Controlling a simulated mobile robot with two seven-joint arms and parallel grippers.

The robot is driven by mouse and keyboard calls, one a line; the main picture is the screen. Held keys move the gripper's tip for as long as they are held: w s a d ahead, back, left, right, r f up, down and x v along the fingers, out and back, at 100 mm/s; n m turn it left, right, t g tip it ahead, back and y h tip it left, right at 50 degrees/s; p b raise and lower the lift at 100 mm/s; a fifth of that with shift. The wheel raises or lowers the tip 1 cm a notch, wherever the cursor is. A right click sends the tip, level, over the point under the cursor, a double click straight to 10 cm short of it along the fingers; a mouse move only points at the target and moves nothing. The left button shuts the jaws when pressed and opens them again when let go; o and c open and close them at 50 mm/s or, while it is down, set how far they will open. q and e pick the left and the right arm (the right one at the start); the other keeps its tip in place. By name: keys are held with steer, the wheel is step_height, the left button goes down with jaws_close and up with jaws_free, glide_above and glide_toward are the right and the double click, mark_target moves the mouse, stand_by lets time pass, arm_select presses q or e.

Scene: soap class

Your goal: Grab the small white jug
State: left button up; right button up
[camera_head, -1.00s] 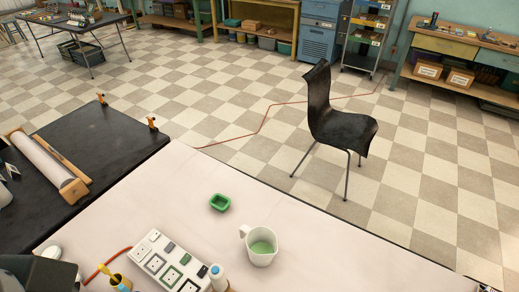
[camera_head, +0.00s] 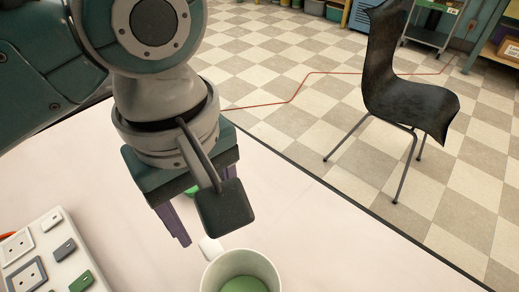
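The small white jug (camera_head: 268,264) stands upright on the pale tabletop at the bottom centre, with green inside. Its handle (camera_head: 208,247) points to the upper left, and its lower part is cut off by the frame edge. My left gripper (camera_head: 202,213) hangs above the table, just up and left of the jug and apart from it. Its purple fingers look spread with nothing between them; a dark square part on the wrist partly hides them. My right gripper is not in view.
A white board with sockets and switches (camera_head: 45,250) lies at the lower left. The tabletop (camera_head: 330,240) right of the jug is clear. A black chair (camera_head: 405,100) stands on the floor beyond.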

mark_target(205, 238)
arm_select(q)
steer(key=shift+w+f, duration=0.3)
steer(key=shift+f, duration=0.35)
steer(key=f, duration=0.1)
steer(key=f+b, duration=0.1)
steer(key=f, duration=0.2)
steer(key=shift+s+a, duration=0.2)
steer(key=shift+s, duration=0.05)
steer(key=f+b, duration=0.1)
steer(key=f, duration=0.1)
steer(key=a+f+b, duration=0.1)
steer(key=f, duration=0.1)
steer(key=shift+w+f, duration=0.1)
steer(key=shift+f, duration=0.5)
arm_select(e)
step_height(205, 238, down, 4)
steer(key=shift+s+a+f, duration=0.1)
arm_select(q)
jaws_close()
